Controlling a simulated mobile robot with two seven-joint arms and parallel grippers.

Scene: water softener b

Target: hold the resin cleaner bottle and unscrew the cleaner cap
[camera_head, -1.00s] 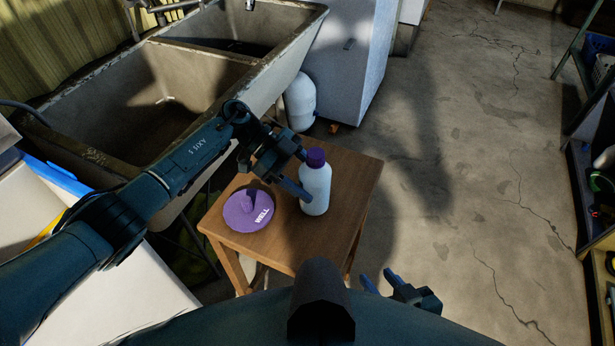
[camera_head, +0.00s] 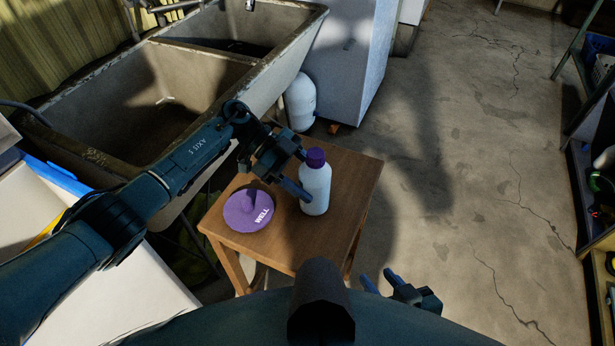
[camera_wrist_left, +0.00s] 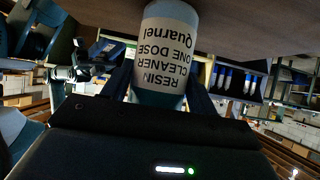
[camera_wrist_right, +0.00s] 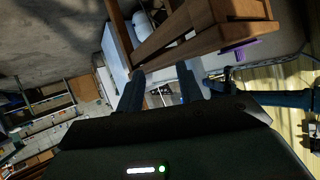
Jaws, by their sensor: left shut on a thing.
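The resin cleaner bottle (camera_head: 315,190) is white with a purple cleaner cap (camera_head: 315,158) on its top. It stands upright on the small wooden table. My left gripper (camera_head: 305,180) is shut on the bottle's body from the left, below the cap. In the left wrist view the bottle (camera_wrist_left: 165,60) sits between the fingers with its label text upside down; the cap is out of that view. My right gripper (camera_head: 385,280) is low, in front of the table and to the right of it, apart from the bottle. In the right wrist view its fingers (camera_wrist_right: 160,90) are spread and empty.
A purple round lid (camera_head: 240,212) marked WELL lies on the wooden table (camera_head: 285,243), left of the bottle. A concrete double sink (camera_head: 180,90) stands behind at left. A shelf unit stands at far right. The floor (camera_head: 480,200) between is clear.

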